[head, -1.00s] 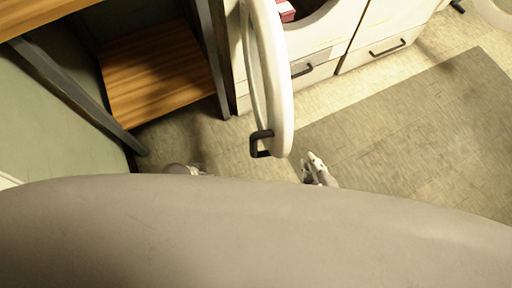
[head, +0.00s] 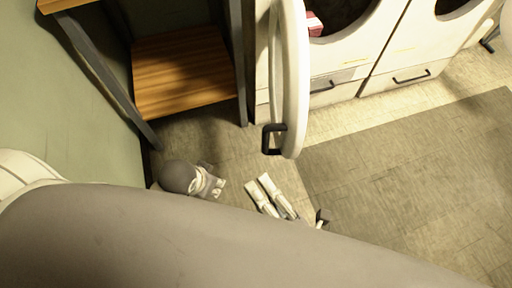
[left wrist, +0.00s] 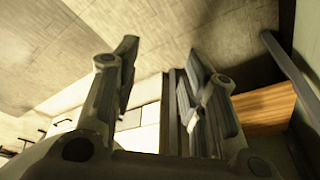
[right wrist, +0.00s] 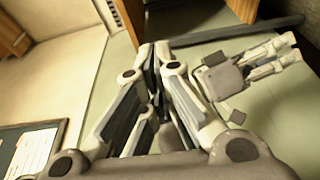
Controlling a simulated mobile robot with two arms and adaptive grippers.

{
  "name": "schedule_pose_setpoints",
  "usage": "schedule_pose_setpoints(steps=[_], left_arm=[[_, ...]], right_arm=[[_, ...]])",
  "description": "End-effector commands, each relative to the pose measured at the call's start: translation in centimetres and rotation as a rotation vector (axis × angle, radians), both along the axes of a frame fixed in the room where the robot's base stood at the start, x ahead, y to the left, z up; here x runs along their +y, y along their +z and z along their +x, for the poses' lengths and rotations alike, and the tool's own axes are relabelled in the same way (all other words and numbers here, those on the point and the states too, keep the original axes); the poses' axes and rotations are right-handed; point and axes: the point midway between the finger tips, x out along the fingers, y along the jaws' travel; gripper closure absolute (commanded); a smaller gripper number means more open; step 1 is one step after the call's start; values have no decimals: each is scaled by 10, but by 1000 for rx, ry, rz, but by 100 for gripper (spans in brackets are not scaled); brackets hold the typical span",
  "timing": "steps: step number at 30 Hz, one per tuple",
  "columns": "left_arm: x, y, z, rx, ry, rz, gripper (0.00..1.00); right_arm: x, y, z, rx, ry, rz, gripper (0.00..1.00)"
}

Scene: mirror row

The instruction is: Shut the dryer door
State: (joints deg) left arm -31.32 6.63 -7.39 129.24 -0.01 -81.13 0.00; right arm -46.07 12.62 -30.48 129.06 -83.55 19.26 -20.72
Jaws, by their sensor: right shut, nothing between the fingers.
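The round white dryer door (head: 297,75) stands open in the head view, seen almost edge-on. Its black handle (head: 275,139) is at the door's near lower edge. The white dryer (head: 345,63) is behind and right of it, its dark opening partly showing.
A red object (head: 314,24) shows in the dryer opening. A second white appliance (head: 418,45) stands to its right. A wooden shelf on dark legs (head: 185,70) is left of the door. A dark grey mat (head: 420,165) covers clear floor at right.

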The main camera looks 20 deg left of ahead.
Motion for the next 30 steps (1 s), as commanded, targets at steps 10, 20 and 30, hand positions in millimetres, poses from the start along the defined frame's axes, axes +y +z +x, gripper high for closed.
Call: schedule_pose_setpoints(steps=[10, 20, 30], left_arm=[[-2, -47, 2, 28, -4, 1, 60], [-2, -81, -1, 41, -8, 1, 60], [-2, -63, 2, 32, -6, 0, 60]], right_arm=[[31, 3, 28, 1, -4, 3, 100], [69, 1, 66, 1, -4, 1, 100], [37, -1, 81, 3, -3, 1, 100]])
